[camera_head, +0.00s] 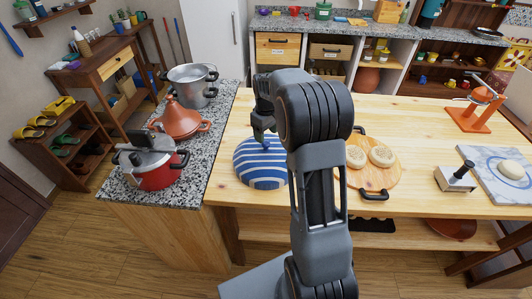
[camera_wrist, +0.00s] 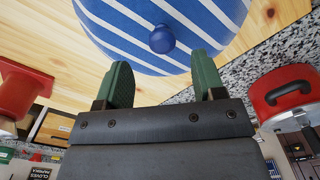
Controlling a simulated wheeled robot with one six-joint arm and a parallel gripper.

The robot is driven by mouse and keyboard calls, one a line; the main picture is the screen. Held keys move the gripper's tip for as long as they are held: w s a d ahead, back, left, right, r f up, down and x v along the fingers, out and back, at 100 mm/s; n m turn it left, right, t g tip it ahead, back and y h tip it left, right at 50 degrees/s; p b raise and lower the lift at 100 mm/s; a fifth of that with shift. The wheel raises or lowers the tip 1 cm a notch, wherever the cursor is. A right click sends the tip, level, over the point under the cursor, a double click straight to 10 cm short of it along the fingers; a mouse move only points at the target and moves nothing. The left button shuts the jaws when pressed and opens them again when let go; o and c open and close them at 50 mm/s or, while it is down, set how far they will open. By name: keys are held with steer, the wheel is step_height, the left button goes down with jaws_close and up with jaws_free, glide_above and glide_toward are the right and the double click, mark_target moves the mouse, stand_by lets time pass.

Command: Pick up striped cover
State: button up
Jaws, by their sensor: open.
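The striped cover (camera_head: 262,166) is a blue and white dome with a small blue knob. It sits on the light wooden table, near the table's left end. My gripper (camera_head: 263,133) is above the cover, close to its knob, and my arm hides the cover's right edge. In the wrist view the cover (camera_wrist: 130,22) fills the top, with its knob (camera_wrist: 162,39) beyond and between the two green fingertips. My gripper (camera_wrist: 165,82) is open and empty there, its fingers apart on either side of the knob's line.
A round wooden board (camera_head: 386,178) with two pale round breads lies to the right of my arm. A red pressure cooker (camera_head: 158,172), a terracotta tagine (camera_head: 180,122) and a steel pot (camera_head: 194,92) stand on the granite counter at left. An orange press (camera_head: 474,114) stands at far right.

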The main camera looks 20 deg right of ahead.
mark_target(266, 143)
steer(key=shift+s+a+f+p, duration=0.1)
steer(key=shift+f+p, duration=0.7)
steer(key=shift+f, duration=2)
steer(key=shift+c, duration=0.4)
steer(key=c, duration=1)
steer(key=shift+r, duration=0.1)
